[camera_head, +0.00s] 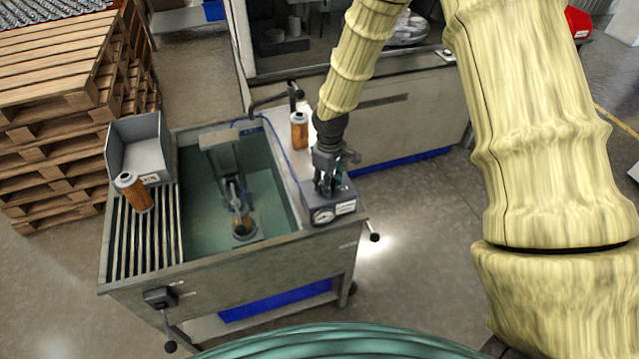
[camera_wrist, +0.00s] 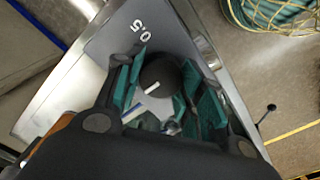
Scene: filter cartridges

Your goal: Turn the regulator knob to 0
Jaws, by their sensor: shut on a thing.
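The regulator (camera_head: 344,199) is a dark grey box with a round gauge (camera_head: 322,216) and a white label, on the right edge of the wash basin. In the wrist view its dark round knob (camera_wrist: 163,76) has a short white pointer line, directed toward the lower left of the picture. White numbers reading 0.5 (camera_wrist: 139,31) are on the grey top face beyond the knob. My gripper (camera_head: 328,187) points down over the box. A 0 mark cannot be seen; the gripper hides part of the face.
The basin (camera_head: 230,270) holds a grey fixture. One orange cartridge (camera_head: 299,137) stands on the right ledge behind the regulator; another (camera_head: 137,193) is on the slatted rack at left. A grey bin (camera_head: 127,145) sits behind it. Pallets (camera_head: 60,80) stand at far left.

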